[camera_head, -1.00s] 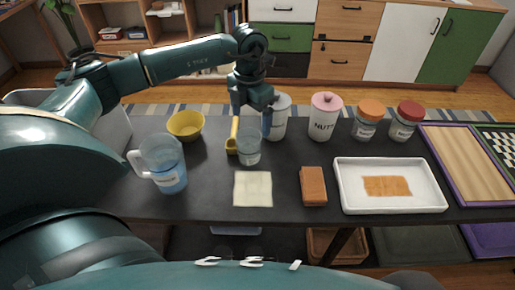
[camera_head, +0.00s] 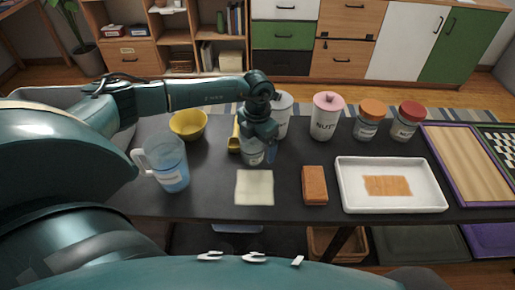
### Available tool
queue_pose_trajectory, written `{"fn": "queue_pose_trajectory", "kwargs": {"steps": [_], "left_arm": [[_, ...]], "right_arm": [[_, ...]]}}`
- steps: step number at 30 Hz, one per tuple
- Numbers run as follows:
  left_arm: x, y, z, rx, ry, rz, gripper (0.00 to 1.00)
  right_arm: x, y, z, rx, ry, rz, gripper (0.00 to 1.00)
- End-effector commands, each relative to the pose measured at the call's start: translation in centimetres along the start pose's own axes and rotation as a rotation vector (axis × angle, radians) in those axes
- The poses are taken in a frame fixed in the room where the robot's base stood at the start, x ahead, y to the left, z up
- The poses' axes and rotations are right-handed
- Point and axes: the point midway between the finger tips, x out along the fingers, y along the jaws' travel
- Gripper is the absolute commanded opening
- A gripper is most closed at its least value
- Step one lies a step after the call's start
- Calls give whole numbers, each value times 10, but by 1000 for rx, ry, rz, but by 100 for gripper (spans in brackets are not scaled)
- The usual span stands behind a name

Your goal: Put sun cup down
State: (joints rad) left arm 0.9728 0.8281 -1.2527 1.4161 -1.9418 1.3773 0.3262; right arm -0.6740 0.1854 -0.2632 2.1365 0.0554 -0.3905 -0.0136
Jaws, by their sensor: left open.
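A small clear cup (camera_head: 252,158) with a pale label stands upright on the dark table (camera_head: 215,180). Its label is too small to read, so I cannot tell whether it is the sun cup. My left gripper (camera_head: 257,148) is open, pointing down over the cup. Its fingers are at the cup's sides and hide the cup's upper part; I cannot tell whether they touch it. My right gripper is not in view.
A yellow scoop (camera_head: 234,138) is just left of the cup and a grey-white canister (camera_head: 283,115) behind it. A blue-filled pitcher (camera_head: 168,165) and yellow bowl (camera_head: 188,125) stand left. A cream cloth (camera_head: 254,188), brown block (camera_head: 314,185) and white tray (camera_head: 348,198) lie in front and right.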

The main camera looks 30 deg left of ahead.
Motion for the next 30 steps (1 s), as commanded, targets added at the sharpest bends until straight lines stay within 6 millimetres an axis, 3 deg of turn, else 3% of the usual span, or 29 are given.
{"fn": "queue_pose_trajectory", "kwargs": {"steps": [2, 21, 26, 30], "left_arm": [[0, 0, 0, 0, 0, 0, 90], [-1, 0, 0, 0, 0, 0, 38], [-2, 0, 0, 0, -1, 0, 38], [-14, 0, 1, 1, -2, -1, 38]], "right_arm": [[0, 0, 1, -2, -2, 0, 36], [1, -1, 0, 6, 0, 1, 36], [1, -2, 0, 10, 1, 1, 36], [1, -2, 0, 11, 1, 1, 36]]}}
